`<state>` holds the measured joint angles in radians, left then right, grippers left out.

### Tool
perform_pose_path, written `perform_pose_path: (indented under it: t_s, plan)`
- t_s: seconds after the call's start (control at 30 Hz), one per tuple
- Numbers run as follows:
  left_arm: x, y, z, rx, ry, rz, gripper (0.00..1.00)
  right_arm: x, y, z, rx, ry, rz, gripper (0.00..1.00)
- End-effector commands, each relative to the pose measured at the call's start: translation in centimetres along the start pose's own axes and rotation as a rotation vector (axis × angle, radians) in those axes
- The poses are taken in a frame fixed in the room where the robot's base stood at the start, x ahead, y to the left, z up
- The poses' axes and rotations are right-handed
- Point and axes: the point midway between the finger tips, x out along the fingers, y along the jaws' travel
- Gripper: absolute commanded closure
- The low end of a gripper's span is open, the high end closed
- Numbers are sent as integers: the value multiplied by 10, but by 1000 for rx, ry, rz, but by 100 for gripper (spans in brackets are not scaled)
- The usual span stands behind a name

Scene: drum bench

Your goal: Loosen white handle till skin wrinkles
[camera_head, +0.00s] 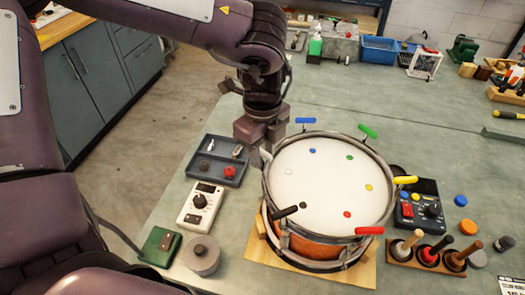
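The drum (328,188) sits on a wooden base, with a pale, smooth-looking skin. Coloured dots on the skin lie near the rim handles; the white dot (289,171) is at the left. A blue handle (305,120), green handle (368,131), yellow handle (405,180), red handle (369,230) and black handle (285,213) show around the rim. I cannot make out a white handle; my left gripper covers the rim near the white dot. My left gripper (258,150) points down at the drum's left rim. Its fingertips are too unclear to tell open from shut. My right gripper is out of view.
A grey tray (208,178) with small parts, a white device with a knob (191,215) and a grey cylinder (201,259) stand left of the drum. A wooden rack of tools (400,253) and a dark control box (411,222) stand right. The bench behind the drum is mostly clear.

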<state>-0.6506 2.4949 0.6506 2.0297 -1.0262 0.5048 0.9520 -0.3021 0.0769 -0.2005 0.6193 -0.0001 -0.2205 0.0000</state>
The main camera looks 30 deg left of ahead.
Motion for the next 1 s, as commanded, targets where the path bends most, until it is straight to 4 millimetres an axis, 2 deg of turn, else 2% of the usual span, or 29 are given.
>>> perform_pose_path:
  t_s: [0.1, 0.33, 0.67, 0.87, 1.0]
  plan:
    - [0, 0, 0, 0, 0, 0, 70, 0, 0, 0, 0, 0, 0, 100]
    - [0, 0, 0, 0, 0, 1, 100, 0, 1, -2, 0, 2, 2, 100]
    - [1, 0, 0, -19, 0, 0, 100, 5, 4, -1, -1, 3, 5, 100]
    - [4, 0, 0, -103, 0, -2, 100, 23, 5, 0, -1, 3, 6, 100]
    - [6, -1, 0, -204, -1, -4, 100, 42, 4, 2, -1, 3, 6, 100]
